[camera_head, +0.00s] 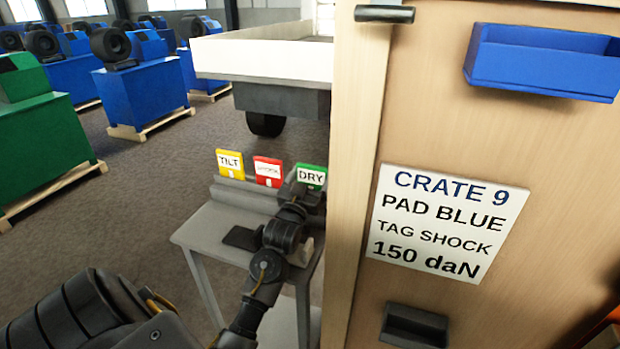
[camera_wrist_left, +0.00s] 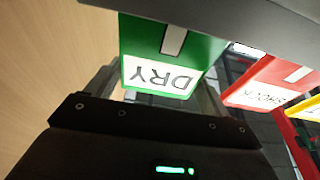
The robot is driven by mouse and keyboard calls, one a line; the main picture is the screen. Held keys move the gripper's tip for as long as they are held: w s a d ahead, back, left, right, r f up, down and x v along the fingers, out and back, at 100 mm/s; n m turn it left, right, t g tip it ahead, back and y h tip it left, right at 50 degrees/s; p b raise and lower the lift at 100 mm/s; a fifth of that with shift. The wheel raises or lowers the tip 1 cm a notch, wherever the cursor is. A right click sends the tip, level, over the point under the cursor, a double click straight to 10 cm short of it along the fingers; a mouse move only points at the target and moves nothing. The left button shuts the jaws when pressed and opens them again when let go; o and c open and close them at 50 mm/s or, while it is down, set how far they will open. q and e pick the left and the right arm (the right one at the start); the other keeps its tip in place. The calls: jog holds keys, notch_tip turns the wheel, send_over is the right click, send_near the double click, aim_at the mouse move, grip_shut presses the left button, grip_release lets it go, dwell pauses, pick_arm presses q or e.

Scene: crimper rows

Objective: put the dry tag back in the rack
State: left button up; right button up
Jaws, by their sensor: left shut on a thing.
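The green DRY tag (camera_head: 311,177) stands upright at the right end of the row of tags, beside the red shock tag (camera_head: 268,172) and the yellow TILT tag (camera_head: 230,163). These stand at the grey rack (camera_head: 236,189) on a small grey table. My left gripper (camera_head: 303,193) is shut on the DRY tag at the rack's right end. The left wrist view shows the DRY tag (camera_wrist_left: 166,62) upside down and close. Its held edge is hidden, and I cannot tell whether it sits in a slot. My right gripper is not in view.
A tall wooden crate (camera_head: 347,150) with a white "CRATE 9" sign (camera_head: 447,221) stands close right of the rack. A pale tray (camera_head: 262,57) overhangs behind. The grey table (camera_head: 205,236) has bare room at its left. Blue and green machines stand further left.

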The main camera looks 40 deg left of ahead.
pick_arm(q)
jog(key=shift+f, duration=0.25)
jog(key=o, duration=1.1)
notch_tip(320, 180, up, 3)
jog(key=shift+f+b, duration=0.1)
jog(key=shift+b, duration=0.25)
jog(key=shift+s+d+r+p, duration=0.4)
jog(key=shift+s+d+r, duration=1)
jog(key=shift+s+r, duration=0.4)
jog(key=shift+s+d+r+p, duration=0.45)
jog(key=shift+s+d+r, duration=1.1)
jog(key=shift+s, duration=0.4)
jog(key=shift+s+d+r+p, duration=0.4)
jog(key=shift+s+d+r, duration=0.85)
jog(key=shift+s+r, duration=0.6)
